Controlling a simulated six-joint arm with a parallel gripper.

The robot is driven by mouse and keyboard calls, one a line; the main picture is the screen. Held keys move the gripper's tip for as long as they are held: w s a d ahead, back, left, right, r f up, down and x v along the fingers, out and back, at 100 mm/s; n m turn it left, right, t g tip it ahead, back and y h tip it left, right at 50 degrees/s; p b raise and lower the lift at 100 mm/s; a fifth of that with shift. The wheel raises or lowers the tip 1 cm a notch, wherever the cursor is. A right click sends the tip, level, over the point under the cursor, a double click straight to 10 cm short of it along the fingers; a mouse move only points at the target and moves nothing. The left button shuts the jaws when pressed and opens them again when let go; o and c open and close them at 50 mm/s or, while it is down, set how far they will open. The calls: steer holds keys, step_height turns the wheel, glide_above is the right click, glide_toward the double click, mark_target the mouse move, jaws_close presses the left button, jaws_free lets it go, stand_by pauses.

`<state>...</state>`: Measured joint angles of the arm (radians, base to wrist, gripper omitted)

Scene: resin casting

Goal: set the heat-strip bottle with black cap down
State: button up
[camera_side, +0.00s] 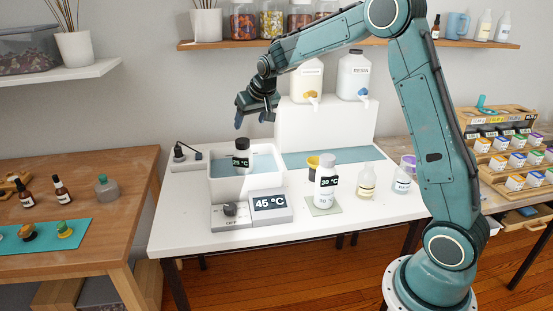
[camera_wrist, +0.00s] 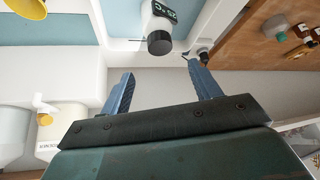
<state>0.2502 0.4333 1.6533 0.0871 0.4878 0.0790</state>
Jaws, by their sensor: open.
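The heat-strip bottle with black cap (camera_side: 241,155) stands upright in the water of the white bath (camera_side: 216,188), its dark strip facing the side camera. In the wrist view the bottle (camera_wrist: 160,28) shows at top centre, its cap toward my fingers. My gripper (camera_side: 252,121) is open and empty, above the bottle and apart from it. In the wrist view my gripper (camera_wrist: 158,72) has its two blue fingers spread wide, with nothing between them. The bottle's base is hidden behind the bath's front wall.
A display reading 45 °C (camera_side: 270,203) sits before the bath. A second strip bottle reading 30 °C (camera_side: 326,187) stands on a pale pad (camera_side: 323,208), with a yellow cup (camera_side: 313,163) behind. Two clear bottles (camera_side: 366,184) stand further right. White dispensers (camera_side: 353,77) stand on a raised block behind.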

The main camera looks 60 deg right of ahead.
stand_by(0.3)
steer(key=s+a+r+n+y, duration=0.1)
steer(key=s+a+r, duration=0.4)
steer(key=s, duration=0.3)
steer(key=s+a+r+n, duration=0.1)
steer(key=s+a+r, duration=0.35)
steer(key=s, duration=0.35)
steer(key=s+a+f+n, duration=0.1)
steer(key=s+a, duration=0.2)
steer(key=s, duration=0.7)
steer(key=s+a+f+n+y, duration=0.1)
steer(key=s+a+f, duration=0.1)
steer(key=s, duration=0.9)
steer(key=shift+s+a+f+y, duration=0.2)
steer(key=shift+a+y, duration=0.1)
steer(key=shift+a, duration=0.55)
